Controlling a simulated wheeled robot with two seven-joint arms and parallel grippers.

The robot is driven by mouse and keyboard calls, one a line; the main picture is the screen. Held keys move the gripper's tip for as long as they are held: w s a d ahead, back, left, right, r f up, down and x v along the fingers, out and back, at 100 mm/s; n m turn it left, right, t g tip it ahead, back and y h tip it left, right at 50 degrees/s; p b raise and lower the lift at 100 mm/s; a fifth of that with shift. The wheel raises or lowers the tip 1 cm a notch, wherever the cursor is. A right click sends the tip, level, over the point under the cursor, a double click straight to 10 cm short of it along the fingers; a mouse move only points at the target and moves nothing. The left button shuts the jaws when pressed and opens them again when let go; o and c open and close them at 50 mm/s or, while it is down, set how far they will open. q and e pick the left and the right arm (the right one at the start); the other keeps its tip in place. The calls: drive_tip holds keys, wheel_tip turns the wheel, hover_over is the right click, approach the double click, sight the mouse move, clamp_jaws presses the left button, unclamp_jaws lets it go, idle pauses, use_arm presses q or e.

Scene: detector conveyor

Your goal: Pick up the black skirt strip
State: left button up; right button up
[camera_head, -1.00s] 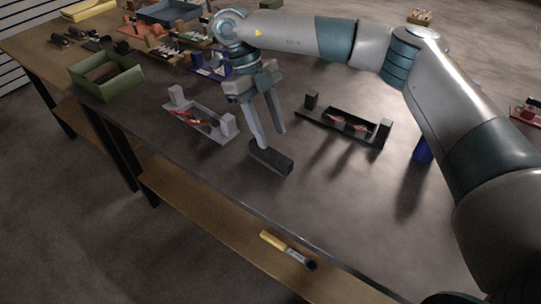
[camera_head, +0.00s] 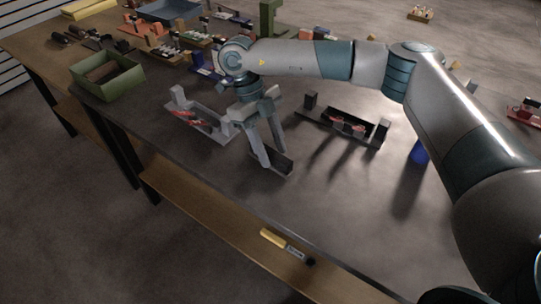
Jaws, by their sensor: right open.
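The black skirt strip (camera_head: 287,168) appears as a short dark block on the grey table, near its front edge. My right gripper (camera_head: 273,157) is open and points down at it. One finger is in front of the strip's left part and the other is at its far side, so the fingers seem to straddle it. The fingers hide part of the strip, and I cannot tell whether they touch it. My left gripper is not in view.
A grey holder (camera_head: 214,130) with red parts stands left of my gripper, close by. A black holder (camera_head: 320,120) stands to the right. A green box (camera_head: 122,85) sits at the left. A yellow-handled tool (camera_head: 272,237) lies on the lower shelf.

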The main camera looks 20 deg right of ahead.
drive_tip(key=shift+f+b, duration=0.25)
drive_tip(key=shift+b, duration=0.05)
idle(0.8)
clamp_jaws()
